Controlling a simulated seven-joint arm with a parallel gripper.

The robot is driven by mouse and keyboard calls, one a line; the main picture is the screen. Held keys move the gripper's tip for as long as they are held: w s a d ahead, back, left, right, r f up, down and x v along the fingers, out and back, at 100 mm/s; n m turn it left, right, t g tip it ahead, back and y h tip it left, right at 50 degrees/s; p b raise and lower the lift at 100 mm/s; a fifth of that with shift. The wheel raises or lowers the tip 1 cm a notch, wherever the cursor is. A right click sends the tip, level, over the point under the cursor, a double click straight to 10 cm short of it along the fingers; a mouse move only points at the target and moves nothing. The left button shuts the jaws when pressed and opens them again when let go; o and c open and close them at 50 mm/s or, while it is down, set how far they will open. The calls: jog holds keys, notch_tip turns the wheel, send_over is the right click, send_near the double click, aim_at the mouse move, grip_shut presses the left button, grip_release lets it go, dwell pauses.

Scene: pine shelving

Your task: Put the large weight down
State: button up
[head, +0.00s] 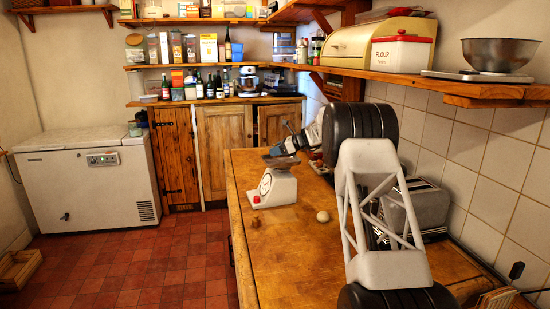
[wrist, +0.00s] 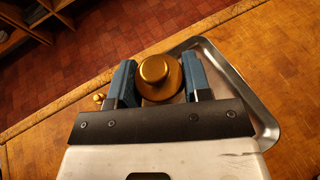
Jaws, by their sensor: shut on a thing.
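The large weight (wrist: 155,70) is brass-coloured with a round knob on top. It sits between the blue fingers of my gripper (wrist: 160,62), which is shut on it. In the wrist view the weight is over the metal tray (wrist: 233,82) of the scale; I cannot tell whether it touches the tray. In the head view the white scale (head: 276,188) stands on the wooden counter, and my gripper (head: 284,147) is just above its tray (head: 281,162). The weight is not clear in that view. A small brass piece (wrist: 98,99) lies left of the gripper in the wrist view.
The wooden counter (head: 285,255) has free room in front of the scale. A pale round object (head: 323,216) lies right of the scale. A toaster (head: 425,205) stands by the tiled wall. A shelf (head: 450,85) with a flour tin (head: 402,52) overhangs the right side.

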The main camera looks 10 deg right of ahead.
aim_at(275, 163)
jog(key=shift+w+d, duration=0.1)
jog(key=shift+w, duration=0.95)
jog(key=shift+f, duration=0.2)
jog(key=shift+f, duration=1.65)
jog(key=shift+f, duration=0.1)
jog(key=o, duration=1.2)
jog(key=shift+f, duration=0.1)
jog(key=shift+o, duration=0.2)
